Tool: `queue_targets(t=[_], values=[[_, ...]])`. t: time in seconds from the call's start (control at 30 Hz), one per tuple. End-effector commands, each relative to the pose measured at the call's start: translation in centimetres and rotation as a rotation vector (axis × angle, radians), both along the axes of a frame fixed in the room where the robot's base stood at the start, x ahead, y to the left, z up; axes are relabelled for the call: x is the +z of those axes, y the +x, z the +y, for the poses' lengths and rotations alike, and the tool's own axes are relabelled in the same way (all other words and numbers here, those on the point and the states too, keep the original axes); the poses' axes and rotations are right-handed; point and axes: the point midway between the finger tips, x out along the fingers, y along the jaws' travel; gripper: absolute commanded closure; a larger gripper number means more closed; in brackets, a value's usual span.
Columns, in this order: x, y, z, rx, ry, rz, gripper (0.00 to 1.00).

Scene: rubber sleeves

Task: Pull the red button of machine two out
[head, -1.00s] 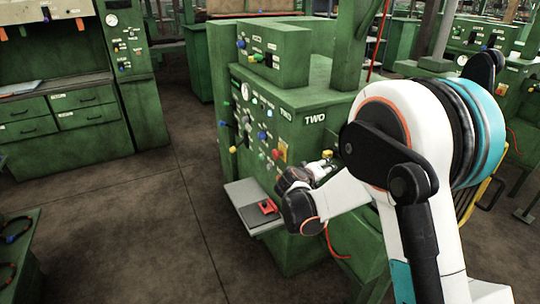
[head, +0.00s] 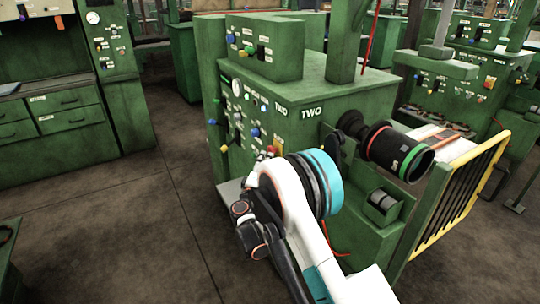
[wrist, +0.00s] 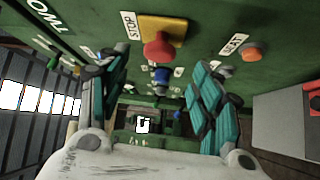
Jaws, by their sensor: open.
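Machine two (head: 340,95) is the green cabinet with the label "TWO" in the head view. The red button (wrist: 158,50) is a round knob on a yellow plate (wrist: 163,28) beside a "STOP" label. My gripper (wrist: 160,76) is open and empty, with one teal-padded finger on each side of the picture. The red button shows between and slightly beyond the fingertips; I cannot tell whether anything touches.
An orange button (wrist: 252,54) sits right of the red one in the wrist view, and a blue knob (wrist: 161,75) sits below it. A grey tray (wrist: 275,115) shows at right. In the head view a black roller (head: 395,150) and a yellow-framed guard (head: 462,190) stand right of my arm.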

Motion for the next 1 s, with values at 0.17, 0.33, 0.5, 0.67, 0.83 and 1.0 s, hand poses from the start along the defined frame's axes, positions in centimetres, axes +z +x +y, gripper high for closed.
queue_targets(t=[0.17,0.33,0.5,0.67,0.83,1.0], values=[[0.0,3.5,-0.8,-0.002,0.001,0.000,0.41],[0.3,6.2,-1.3,-0.002,0.001,0.000,0.41],[0.6,7.8,-1.6,-0.002,0.002,0.000,0.41],[0.7,8.2,-1.7,-0.002,0.002,0.000,0.41],[0.8,8.3,-1.7,-0.001,0.001,0.000,0.41],[0.7,8.2,-1.7,-0.001,0.001,0.000,0.68]])
